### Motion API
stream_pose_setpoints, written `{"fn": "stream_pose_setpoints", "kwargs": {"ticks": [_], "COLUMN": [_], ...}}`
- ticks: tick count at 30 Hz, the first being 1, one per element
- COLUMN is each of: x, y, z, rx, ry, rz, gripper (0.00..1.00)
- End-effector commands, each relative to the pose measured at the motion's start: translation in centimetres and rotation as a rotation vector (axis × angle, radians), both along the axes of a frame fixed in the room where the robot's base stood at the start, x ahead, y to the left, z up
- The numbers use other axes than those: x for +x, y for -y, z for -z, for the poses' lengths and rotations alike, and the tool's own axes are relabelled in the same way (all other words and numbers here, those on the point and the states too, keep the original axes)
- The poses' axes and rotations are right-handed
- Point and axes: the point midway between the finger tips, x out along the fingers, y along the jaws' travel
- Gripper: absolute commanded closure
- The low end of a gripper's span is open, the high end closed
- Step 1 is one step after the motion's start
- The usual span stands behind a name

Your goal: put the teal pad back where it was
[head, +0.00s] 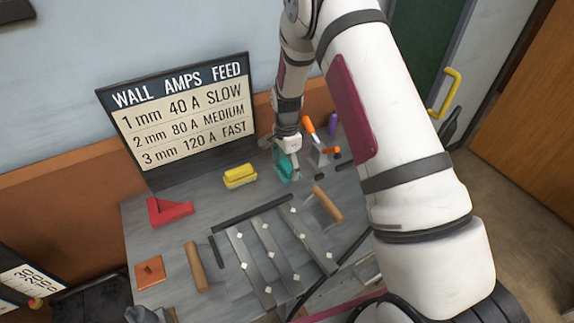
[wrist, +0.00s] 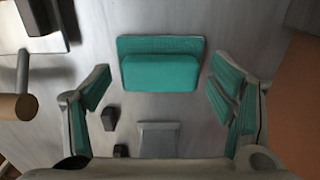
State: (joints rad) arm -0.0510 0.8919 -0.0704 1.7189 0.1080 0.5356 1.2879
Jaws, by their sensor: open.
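The teal pad (wrist: 160,72) lies on the grey bench top, with a raised block along its front. In the wrist view it sits ahead of my gripper (wrist: 160,100), between and slightly beyond the fingertips. My gripper is open, with teal-faced fingers apart on either side and nothing between them touching the pad. In the head view the pad (head: 283,170) shows below my gripper (head: 287,160), near the back of the bench, partly hidden by it. Which teal there is pad and which is finger is hard to tell.
A yellow block (head: 240,176) stands left of my gripper. A red angle piece (head: 169,212), a copper plate (head: 150,272) and wooden-handled tools (head: 196,267) lie further left and forward. Steel strips (head: 268,250) cover the middle.

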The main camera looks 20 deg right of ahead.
Motion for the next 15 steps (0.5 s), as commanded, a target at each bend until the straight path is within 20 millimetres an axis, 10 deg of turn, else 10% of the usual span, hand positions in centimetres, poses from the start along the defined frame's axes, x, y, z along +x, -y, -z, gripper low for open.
{"fn": "stream_pose_setpoints", "kwargs": {"ticks": [15], "x": [0.1], "y": [0.0], "z": [-9.6], "rx": [0.000], "ry": [0.004], "rz": [-0.001], "gripper": [0.23]}}
